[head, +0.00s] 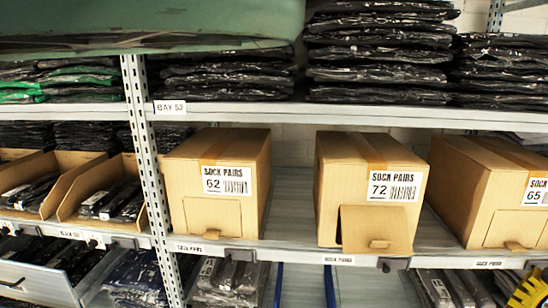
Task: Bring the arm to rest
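My gripper does not show in the head view, so its state and anything it may hold are hidden. Three closed-top cardboard boxes labelled sock pairs stand apart on the middle shelf: box 62 (185,205), box 72 (335,160) and box 65 (465,195) at the right edge. The front flap (375,225) of box 72 sticks out at its lower front. The flaps of the other two boxes look flush.
The shelf (285,215) has bare gaps between the boxes. A metal upright (147,165) stands left of box 62. Open-front bins (85,195) hold dark packages at left. Stacks of bagged garments (375,50) fill the upper shelf. A large green shape blocks the top left.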

